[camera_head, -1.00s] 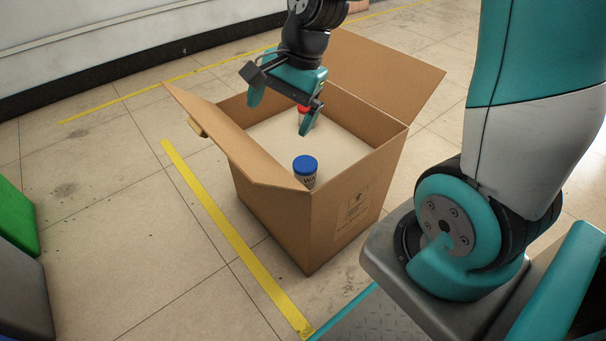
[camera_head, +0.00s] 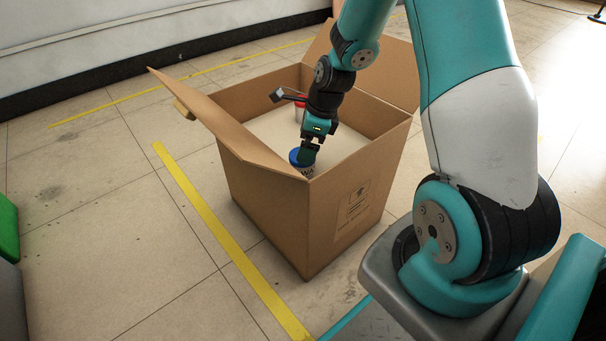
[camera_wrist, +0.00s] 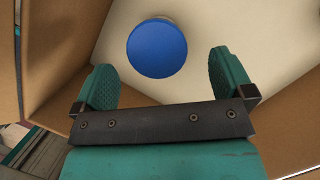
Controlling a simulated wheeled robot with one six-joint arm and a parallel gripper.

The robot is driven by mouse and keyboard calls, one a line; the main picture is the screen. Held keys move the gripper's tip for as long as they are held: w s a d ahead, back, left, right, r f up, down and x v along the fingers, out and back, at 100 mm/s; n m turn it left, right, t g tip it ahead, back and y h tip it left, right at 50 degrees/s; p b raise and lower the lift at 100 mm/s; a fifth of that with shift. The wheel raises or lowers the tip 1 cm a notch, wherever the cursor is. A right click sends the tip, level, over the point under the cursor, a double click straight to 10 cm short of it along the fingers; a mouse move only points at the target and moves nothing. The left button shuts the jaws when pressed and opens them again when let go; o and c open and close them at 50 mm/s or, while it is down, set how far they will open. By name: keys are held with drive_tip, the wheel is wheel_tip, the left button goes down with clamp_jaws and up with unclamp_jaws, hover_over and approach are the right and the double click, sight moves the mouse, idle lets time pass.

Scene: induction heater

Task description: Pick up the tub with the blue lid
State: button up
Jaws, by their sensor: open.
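The tub with the blue lid (camera_head: 296,158) stands inside the cardboard box near its front corner. In the wrist view its round blue lid (camera_wrist: 156,48) lies just beyond the fingertips, roughly centred between them. My gripper (camera_head: 308,152) is inside the box opening, over the tub and partly hiding its lid. In the wrist view my gripper (camera_wrist: 159,70) is open, with two teal fingers apart and nothing between them. The lower part of the tub is hidden by the box wall.
The open cardboard box (camera_head: 266,200) has raised walls and flaps around the tub. A tub with a red lid (camera_head: 300,104) stands farther back in the box, partly behind my arm. A yellow line (camera_head: 222,235) runs along the floor to the left.

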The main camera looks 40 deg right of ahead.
sight(302, 166)
drive_tip(key=shift+s+b+x, duration=0.15)
drive_tip(key=shift+b+x, duration=1.05)
drive_tip(key=shift+x, duration=0.4)
drive_tip(key=shift+s+b+x, duration=0.1)
drive_tip(key=shift+b+x, duration=1.1)
drive_tip(key=shift+x, duration=0.35)
drive_tip(key=shift+a+r, duration=0.1)
drive_tip(key=c, duration=1.2)
drive_tip(key=shift+r, duration=0.1)
